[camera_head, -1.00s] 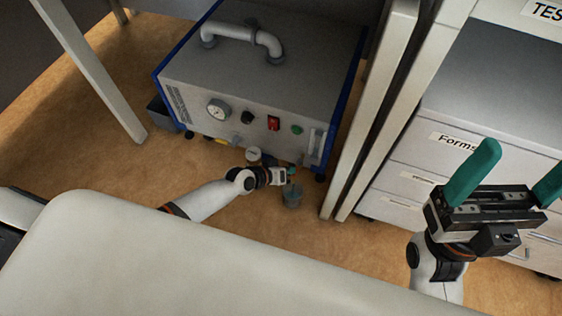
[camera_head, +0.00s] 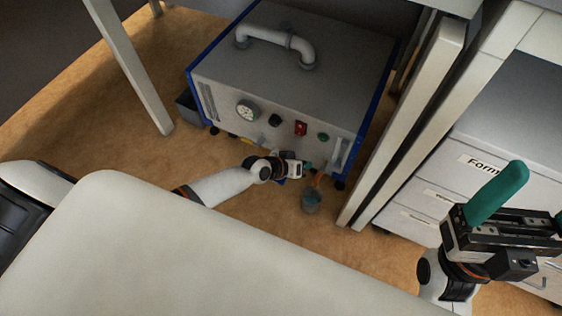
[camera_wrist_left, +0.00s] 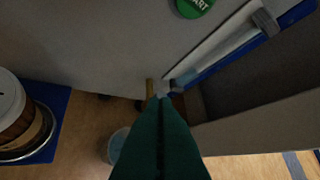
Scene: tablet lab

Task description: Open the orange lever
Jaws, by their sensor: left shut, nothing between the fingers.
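The machine (camera_head: 290,75) is a grey box with blue edges under a table. A small orange piece (camera_head: 318,178), likely the lever, shows low at its front right, above a grey cup. In the left wrist view a narrow yellow-orange piece (camera_wrist_left: 150,88) stands just left of my fingertips; I cannot tell whether they touch it. My left gripper (camera_head: 308,167) is shut and empty, its green fingers (camera_wrist_left: 160,105) together at the lower front of the machine. My right gripper (camera_head: 538,198) is open and empty, raised in front of the drawers.
The grey cup (camera_head: 311,203) stands on the floor beside my left gripper. The front panel carries a gauge (camera_head: 247,111), a red switch (camera_head: 300,128) and a green start button (camera_head: 323,137). A table leg (camera_head: 405,130) and white drawers (camera_head: 430,200) bound the right side.

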